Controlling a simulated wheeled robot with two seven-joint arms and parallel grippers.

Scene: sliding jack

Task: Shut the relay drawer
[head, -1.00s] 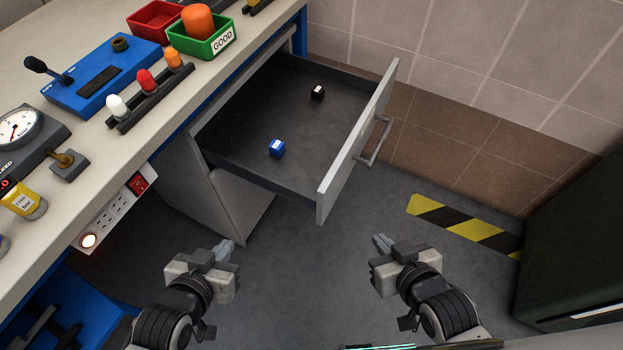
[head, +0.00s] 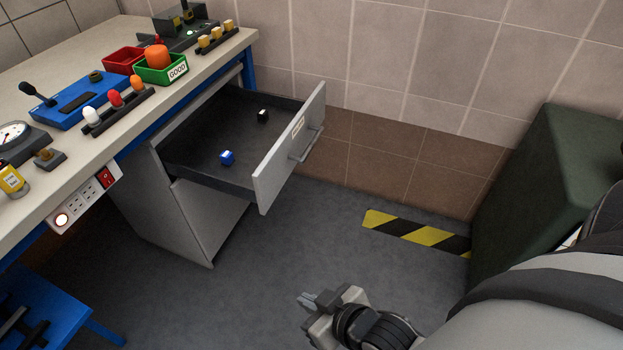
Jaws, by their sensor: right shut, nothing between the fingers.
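The relay drawer (head: 289,148) stands pulled out from the grey cabinet (head: 207,222) under the bench. Its front panel has a bar handle (head: 306,146) on the outer face. My right gripper (head: 308,299) is shut and empty. It is low in the picture, in front of and apart from the drawer front. My left gripper is out of view.
The bench top (head: 110,52) carries a red bin (head: 124,61), a green bin (head: 161,73), a gauge and several controls. A dark green cabinet (head: 545,190) stands at the right. Yellow-black floor tape (head: 416,234) lies before it. The floor between is clear.

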